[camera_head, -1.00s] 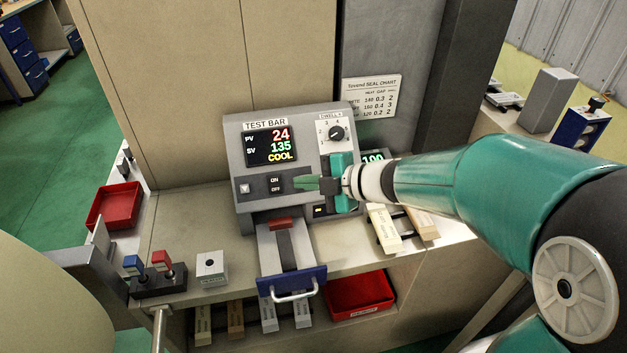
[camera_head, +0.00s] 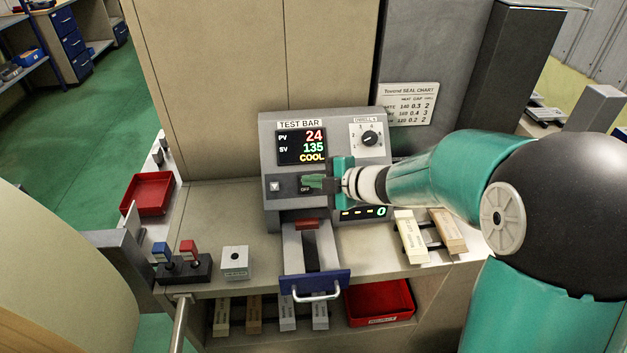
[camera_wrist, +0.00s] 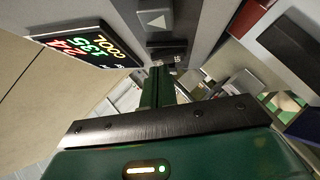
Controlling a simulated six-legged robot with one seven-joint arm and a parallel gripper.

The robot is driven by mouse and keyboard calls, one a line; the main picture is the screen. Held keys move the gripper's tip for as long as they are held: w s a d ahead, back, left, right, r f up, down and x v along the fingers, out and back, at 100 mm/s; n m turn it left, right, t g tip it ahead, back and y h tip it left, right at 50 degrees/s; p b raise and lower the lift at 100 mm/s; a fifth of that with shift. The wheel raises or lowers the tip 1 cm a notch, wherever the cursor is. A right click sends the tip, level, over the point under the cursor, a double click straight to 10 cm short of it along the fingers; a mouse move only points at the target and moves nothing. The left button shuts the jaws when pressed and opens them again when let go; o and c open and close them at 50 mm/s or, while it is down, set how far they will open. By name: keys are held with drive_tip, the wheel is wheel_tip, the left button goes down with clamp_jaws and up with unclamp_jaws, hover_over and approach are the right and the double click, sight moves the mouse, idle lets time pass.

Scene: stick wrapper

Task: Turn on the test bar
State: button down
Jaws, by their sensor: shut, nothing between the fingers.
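The test bar (camera_head: 272,160) is a grey box on the bench with a lit display (camera_head: 303,146) reading PV 24, SV 135, COOL. Its dark ON/OFF rocker switch (camera_head: 305,189) sits below the display; the OFF label shows and the ON part is covered by my gripper. My gripper (camera_head: 308,182) is shut and empty, its green fingertips in front of the switch. In the wrist view, the fingertips (camera_wrist: 158,70) reach the switch's dark panel (camera_wrist: 168,52), below the grey arrow button (camera_wrist: 155,20). I cannot tell whether they touch it.
A dwell knob (camera_head: 370,138) is right of the display. A blue-fronted drawer (camera_head: 316,284) juts out below. Red trays (camera_head: 148,193) and (camera_head: 380,302), a two-lever block (camera_head: 183,270), a white button box (camera_head: 234,262) and labelled sticks (camera_head: 411,237) stand around.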

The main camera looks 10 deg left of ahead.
drive_tip(key=shift+w+a, duration=0.1)
drive_tip(key=shift+w, duration=0.15)
drive_tip(key=shift+r, duration=0.75)
